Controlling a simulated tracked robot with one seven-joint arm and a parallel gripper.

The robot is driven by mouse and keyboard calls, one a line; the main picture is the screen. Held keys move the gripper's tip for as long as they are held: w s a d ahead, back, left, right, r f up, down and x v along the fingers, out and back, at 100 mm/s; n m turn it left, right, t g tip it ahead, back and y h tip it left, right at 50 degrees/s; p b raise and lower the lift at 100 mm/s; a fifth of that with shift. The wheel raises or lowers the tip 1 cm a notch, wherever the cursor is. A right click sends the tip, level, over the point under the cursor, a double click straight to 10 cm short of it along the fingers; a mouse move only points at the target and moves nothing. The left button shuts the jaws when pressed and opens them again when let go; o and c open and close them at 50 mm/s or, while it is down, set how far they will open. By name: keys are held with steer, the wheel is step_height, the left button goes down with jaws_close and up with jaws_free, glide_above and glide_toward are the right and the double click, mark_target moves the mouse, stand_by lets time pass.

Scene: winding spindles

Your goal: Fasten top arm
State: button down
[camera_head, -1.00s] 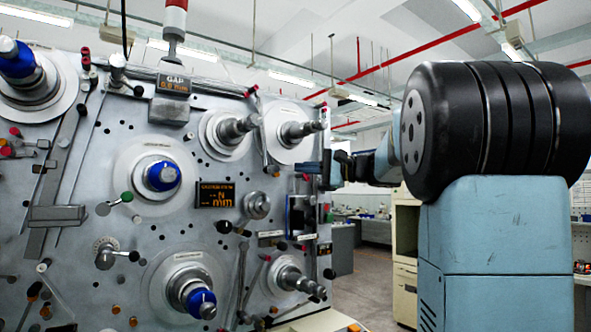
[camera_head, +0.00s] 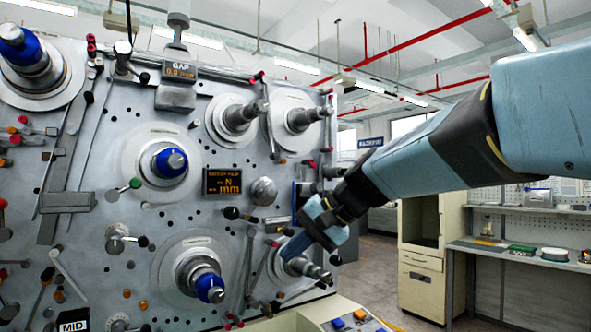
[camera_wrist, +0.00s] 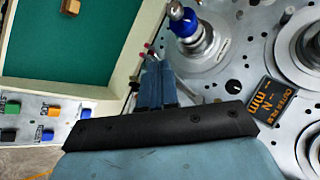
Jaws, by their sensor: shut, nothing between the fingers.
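The winding panel (camera_head: 135,195) fills the left of the head view. Slim levers with red or dark knobs stand on it, including a red-tipped one (camera_head: 262,76) near the top edge; I cannot tell which is the top arm. My gripper (camera_head: 286,255) is shut and empty in front of the panel's lower right, beside the lower right spindle (camera_head: 303,266), which it partly hides. In the wrist view, my gripper (camera_wrist: 152,64) points past small red-tipped parts (camera_wrist: 149,49); contact cannot be told.
Blue-capped spindles (camera_head: 171,161) and bare metal spindles (camera_head: 243,114) stick out from the panel. A button box (camera_head: 350,320) is at the bottom. The wrist view shows a green-floored tray (camera_wrist: 70,40). A cabinet (camera_head: 424,250) and workbench (camera_head: 520,253) stand behind, right.

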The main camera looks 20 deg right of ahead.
steer(key=s+d+f+n+h, duration=0.2)
steer(key=s+f+n+h, duration=0.3)
steer(key=s+f, duration=0.8)
steer(key=shift+d+f+g+h, duration=0.3)
steer(key=shift+d+f+h, duration=0.1)
steer(key=shift+h, duration=0.7)
steer(key=shift+a, duration=0.1)
